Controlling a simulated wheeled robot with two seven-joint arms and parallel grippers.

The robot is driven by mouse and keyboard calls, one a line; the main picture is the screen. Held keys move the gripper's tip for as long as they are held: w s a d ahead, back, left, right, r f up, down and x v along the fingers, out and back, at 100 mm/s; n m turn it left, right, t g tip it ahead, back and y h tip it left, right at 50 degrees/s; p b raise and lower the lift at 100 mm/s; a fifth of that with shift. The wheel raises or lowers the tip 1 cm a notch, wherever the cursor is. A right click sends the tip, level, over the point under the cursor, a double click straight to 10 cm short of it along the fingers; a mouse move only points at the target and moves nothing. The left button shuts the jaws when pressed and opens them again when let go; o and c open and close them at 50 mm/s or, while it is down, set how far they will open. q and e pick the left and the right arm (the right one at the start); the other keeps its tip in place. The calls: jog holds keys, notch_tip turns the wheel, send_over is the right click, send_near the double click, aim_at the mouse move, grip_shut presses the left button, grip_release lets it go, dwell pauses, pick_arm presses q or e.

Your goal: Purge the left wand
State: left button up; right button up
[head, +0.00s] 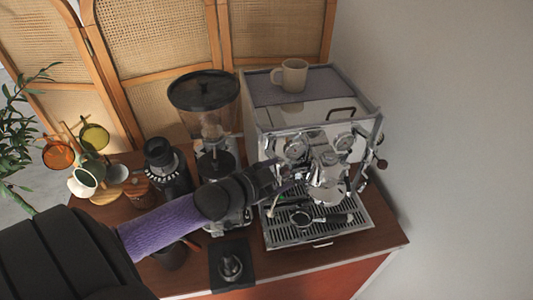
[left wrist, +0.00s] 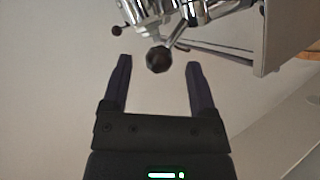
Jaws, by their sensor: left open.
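The chrome espresso machine (head: 312,113) stands on the right of the cart. My left gripper (head: 277,174) reaches in from the left to the machine's left front. In the left wrist view its two dark fingers (left wrist: 158,64) are open. A round black knob (left wrist: 159,58) on a chrome stem shows at the fingertip gap, with space on both sides; its depth relative to the fingers is hard to tell. A thin wand (head: 271,207) appears to hang at the machine's left front, partly hidden by my gripper. My right gripper is not in view.
A slotted drip tray (head: 330,238) lies under the machine's front, with a portafilter (head: 302,218) on it. A beige mug (head: 291,76) stands on top. A grinder (head: 204,91) is to the left. A tamper (head: 230,266) sits on a dark mat in front. Mugs hang on a stand (head: 72,134).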

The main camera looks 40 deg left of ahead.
pick_arm(q)
jog(key=v, duration=0.5)
jog(key=shift+s+r, duration=0.1)
jog(key=shift+s, duration=0.05)
dwell(1.4)
